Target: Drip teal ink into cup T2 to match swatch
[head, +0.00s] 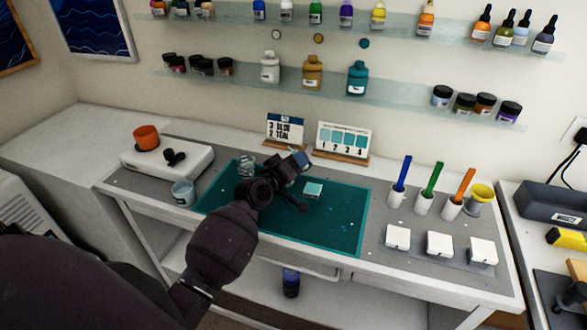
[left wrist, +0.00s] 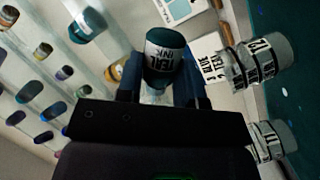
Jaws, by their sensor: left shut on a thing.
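My left gripper (head: 287,170) is shut on the teal ink bottle (left wrist: 165,57), whose "TEAL INK" label faces the left wrist camera. In the head view the bottle (head: 301,160) shows at the fingertips, above the teal mat (head: 330,230). A clear cup (head: 246,164) stands just left of the gripper, partly behind it. The swatch card (head: 343,138) with numbered teal squares stands behind the mat. My right gripper is not in view.
A recipe card (head: 285,129) stands beside the swatch card. Another cup (head: 183,192) and a white device (head: 165,160) are at left. Colored sticks (head: 432,182) and white boxes (head: 440,243) stand at right. The mat's front is clear.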

